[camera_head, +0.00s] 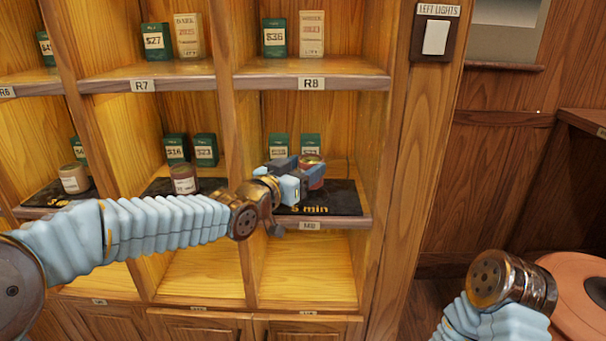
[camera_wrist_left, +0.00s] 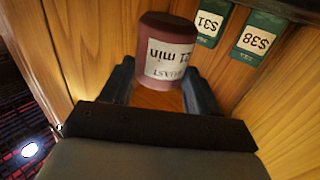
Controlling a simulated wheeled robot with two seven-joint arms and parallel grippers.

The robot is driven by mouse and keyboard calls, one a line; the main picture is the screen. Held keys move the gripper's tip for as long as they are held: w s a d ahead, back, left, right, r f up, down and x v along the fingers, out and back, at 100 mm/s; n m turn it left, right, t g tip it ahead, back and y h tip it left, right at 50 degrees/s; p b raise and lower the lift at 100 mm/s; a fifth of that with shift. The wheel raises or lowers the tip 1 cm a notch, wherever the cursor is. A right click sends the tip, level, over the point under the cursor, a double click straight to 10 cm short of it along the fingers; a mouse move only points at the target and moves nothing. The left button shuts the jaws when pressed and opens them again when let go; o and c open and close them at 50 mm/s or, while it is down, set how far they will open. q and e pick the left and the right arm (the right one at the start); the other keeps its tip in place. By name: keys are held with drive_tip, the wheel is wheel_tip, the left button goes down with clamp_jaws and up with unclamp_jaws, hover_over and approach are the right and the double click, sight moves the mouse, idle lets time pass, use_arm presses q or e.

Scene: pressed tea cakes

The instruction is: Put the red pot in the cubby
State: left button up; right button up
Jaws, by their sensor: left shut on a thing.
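The red pot (camera_head: 312,161) is a small reddish jar with a pale label. It is in the lit cubby above the M8 label, over a dark mat (camera_head: 343,196) marked "5 min". My left gripper (camera_head: 301,177) is shut on the pot, its fingers on either side. In the left wrist view the pot (camera_wrist_left: 165,58) sits between both fingers, its label upside down in the picture. I cannot tell whether its base touches the mat. My right arm shows at the lower right, but its gripper is out of view.
Green boxes (camera_head: 279,146) stand at the cubby's back, behind the pot. A similar jar (camera_head: 184,179) stands on a mat in the cubby to the left. Wooden dividers bound the cubby. The cubby below (camera_head: 305,272) is empty. A round terracotta-coloured surface (camera_head: 580,290) lies at the lower right.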

use_arm(q)
drive_tip(key=shift+f, duration=0.6)
drive_tip(key=shift+s, duration=0.1)
drive_tip(key=shift+f, duration=0.1)
drive_tip(key=shift+f+b, duration=0.5)
drive_tip(key=shift+b, duration=0.4)
drive_tip(key=o, duration=1.1)
drive_tip(key=shift+o, duration=0.2)
drive_tip(key=shift+r, duration=0.1)
